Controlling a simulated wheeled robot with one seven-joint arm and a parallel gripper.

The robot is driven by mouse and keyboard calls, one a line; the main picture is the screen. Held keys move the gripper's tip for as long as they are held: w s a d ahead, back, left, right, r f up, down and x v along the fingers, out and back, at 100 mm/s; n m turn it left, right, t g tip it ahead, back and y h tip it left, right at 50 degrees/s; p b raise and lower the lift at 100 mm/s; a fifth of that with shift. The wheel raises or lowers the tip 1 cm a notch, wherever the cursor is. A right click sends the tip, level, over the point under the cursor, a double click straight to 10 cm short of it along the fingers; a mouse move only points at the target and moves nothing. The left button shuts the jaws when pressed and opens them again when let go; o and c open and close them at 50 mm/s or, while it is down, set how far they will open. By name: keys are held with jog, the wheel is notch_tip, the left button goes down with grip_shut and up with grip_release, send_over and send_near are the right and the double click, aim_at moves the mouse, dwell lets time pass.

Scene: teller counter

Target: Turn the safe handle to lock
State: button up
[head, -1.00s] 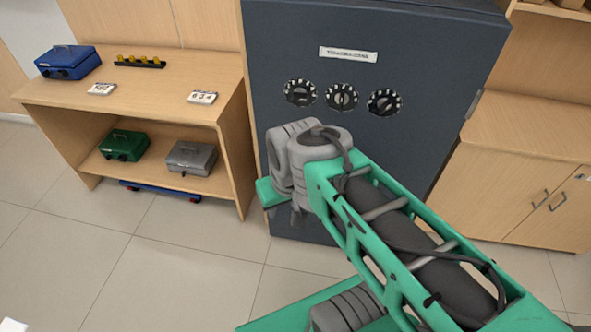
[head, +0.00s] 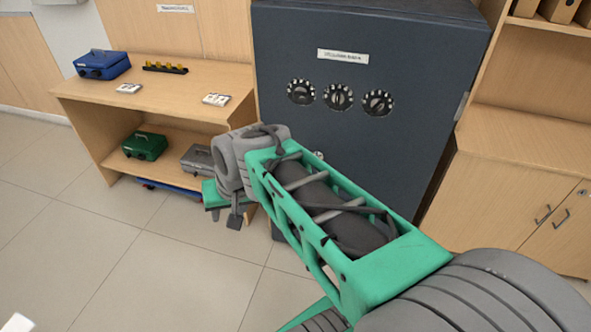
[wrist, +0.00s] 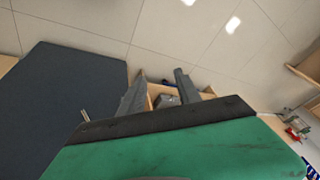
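The dark blue-grey safe (head: 420,110) stands in the middle of the head view, with a white label and three dials (head: 338,96) on its front. A small shiny metal piece (head: 318,155), perhaps part of the handle, shows just above my arm; the rest is hidden by the arm. In the wrist view the safe (wrist: 65,105) fills the left side, and a thin metal piece (wrist: 85,115) shows at its edge. My gripper (wrist: 158,84) is open and empty, its fingers apart, pointing away from the safe. In the head view my gripper (head: 226,216) is left of the safe's lower front, partly hidden.
A wooden desk (head: 165,85) on the left holds a blue cash box (head: 103,65) and white cards (head: 216,99). A green box (head: 145,146) and a grey box (head: 197,160) sit on its shelf. A wooden cabinet (head: 500,200) stands right. Tiled floor (head: 110,260) is clear in front.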

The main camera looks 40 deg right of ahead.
jog(key=w+d+f+m+t+y+b, duration=0.2)
jog(key=w+d+f+m+t+b, duration=0.3)
jog(key=w+d+f+m+b, duration=1.1)
jog(key=s+d+f+m+t+b, duration=0.1)
jog(key=d+f+m+t+b, duration=0.2)
jog(key=d, duration=0.6)
jog(key=s+d+f+m+t+b, duration=0.1)
jog(key=d+m+t+b, duration=0.15)
jog(key=d+m, duration=0.4)
jog(key=s+d+f+m+t+b, duration=0.1)
jog(key=d+f+m+t+b, duration=0.15)
jog(key=d, duration=0.85)
jog(key=shift+h, duration=0.3)
jog(key=w, duration=0.2)
jog(key=w+b, duration=0.1)
jog(key=w+a+b, duration=0.1)
jog(key=w, duration=0.1)
jog(key=shift+w+a+r, duration=0.1)
jog(key=shift+w+r, duration=0.15)
jog(key=shift+w, duration=0.05)
jog(key=shift+w+r, duration=0.15)
jog(key=shift+w, duration=0.4)
jog(key=shift+c, duration=0.6)
